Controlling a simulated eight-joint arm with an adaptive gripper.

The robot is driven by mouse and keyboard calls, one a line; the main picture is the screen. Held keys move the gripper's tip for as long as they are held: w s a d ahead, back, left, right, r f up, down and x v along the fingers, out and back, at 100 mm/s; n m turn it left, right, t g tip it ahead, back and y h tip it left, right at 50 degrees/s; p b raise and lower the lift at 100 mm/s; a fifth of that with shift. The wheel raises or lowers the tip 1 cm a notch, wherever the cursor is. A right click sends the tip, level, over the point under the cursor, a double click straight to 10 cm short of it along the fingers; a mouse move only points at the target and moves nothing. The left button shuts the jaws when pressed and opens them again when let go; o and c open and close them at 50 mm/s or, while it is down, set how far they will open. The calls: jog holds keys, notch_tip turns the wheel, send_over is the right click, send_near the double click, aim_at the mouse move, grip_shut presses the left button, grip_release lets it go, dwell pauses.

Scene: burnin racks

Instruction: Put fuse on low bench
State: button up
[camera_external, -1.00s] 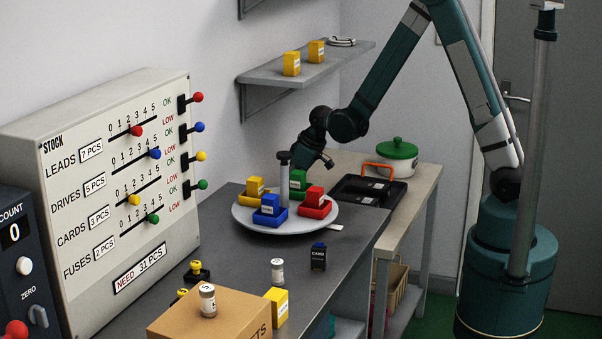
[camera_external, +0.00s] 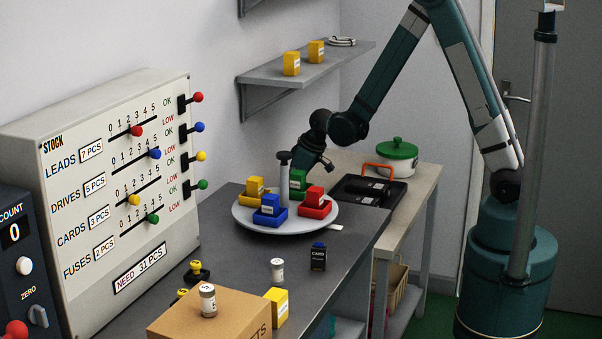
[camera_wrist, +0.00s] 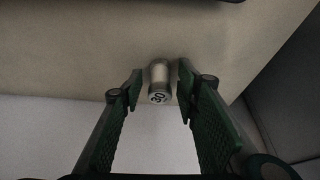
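A small silver cylinder with a number on its end, a fuse by its look, shows in the wrist view (camera_wrist: 159,82). It is between the fingertips of my gripper (camera_wrist: 159,73), with a narrow gap on each side, over a beige surface. My gripper is open around it. I cannot tell whether the fuse rests on the surface. In the external view the low bench (camera_external: 424,178) has a beige top at the right. My gripper (camera_external: 327,164) points down behind the turntable there, its fingers mostly hidden. Similar small cylinders stand on the grey bench (camera_external: 277,270) and on a carton (camera_external: 208,300).
The round turntable (camera_external: 245,222) with coloured trays and blocks stands close in front of my gripper. A black tray (camera_external: 398,190) and a green-lidded pot (camera_external: 397,158) occupy the low bench. A wall shelf (camera_external: 270,74) hangs above. A strip of low bench right of the tray is clear.

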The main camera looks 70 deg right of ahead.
jog(key=shift+r, duration=0.1)
jog(key=p+v, duration=0.3)
jog(key=v, duration=0.9)
dwell(0.4)
jog(key=shift+r, duration=0.15)
dwell(0.4)
jog(key=s+a+r+t, duration=0.1)
jog(key=s+a+r, duration=0.3)
jog(key=s+r, duration=0.3)
jog(key=s+a+r, duration=0.5)
jog(key=s+r, duration=0.1)
jog(key=r, duration=0.2)
jog(key=s+a+r, duration=0.2)
jog(key=s, duration=0.6)
jog(key=s+a+r+t, duration=0.1)
jog(key=s+a+r, duration=0.1)
jog(key=s, duration=0.6)
jog(key=shift+s+a+m+t, duration=0.25)
jog(key=shift+a+m+t, duration=0.05)
jog(key=shift+a+m, duration=0.15)
